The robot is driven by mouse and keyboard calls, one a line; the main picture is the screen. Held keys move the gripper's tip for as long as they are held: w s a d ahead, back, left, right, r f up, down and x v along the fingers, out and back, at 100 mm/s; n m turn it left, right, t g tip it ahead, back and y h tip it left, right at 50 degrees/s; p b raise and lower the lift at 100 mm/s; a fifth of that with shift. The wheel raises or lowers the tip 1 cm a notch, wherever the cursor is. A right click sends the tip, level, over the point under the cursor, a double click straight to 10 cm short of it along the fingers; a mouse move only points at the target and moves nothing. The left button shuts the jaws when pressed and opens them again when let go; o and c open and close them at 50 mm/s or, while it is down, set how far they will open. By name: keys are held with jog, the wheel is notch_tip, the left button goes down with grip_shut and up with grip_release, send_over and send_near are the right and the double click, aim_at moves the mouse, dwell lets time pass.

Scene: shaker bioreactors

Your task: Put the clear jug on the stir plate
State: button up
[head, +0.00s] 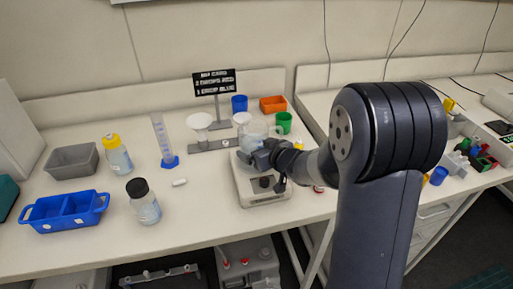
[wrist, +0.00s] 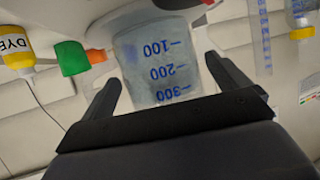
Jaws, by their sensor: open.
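The clear jug (head: 254,132), with blue volume marks, is at the back of the white stir plate (head: 264,197), which has a dark knob on its front. It appears to stand upright on the plate, but my gripper (head: 262,156) hides its lower part, so the contact cannot be seen fully. In the wrist view the jug (wrist: 160,62) appears upside down, between the two fingers of my gripper (wrist: 162,78). The fingers are open on either side of it, with a small gap at the left finger.
A grey rail (head: 212,143) with white funnels, a green cup (head: 283,122), a blue cup (head: 239,103) and an orange bin (head: 272,104) are close behind. A graduated cylinder (head: 163,140) and a black-capped bottle (head: 143,203) stand left.

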jog(key=v, duration=1)
jog(key=shift+s+d+p, duration=0.15)
jog(key=shift+s+p, duration=0.1)
jog(key=shift+p, duration=0.15)
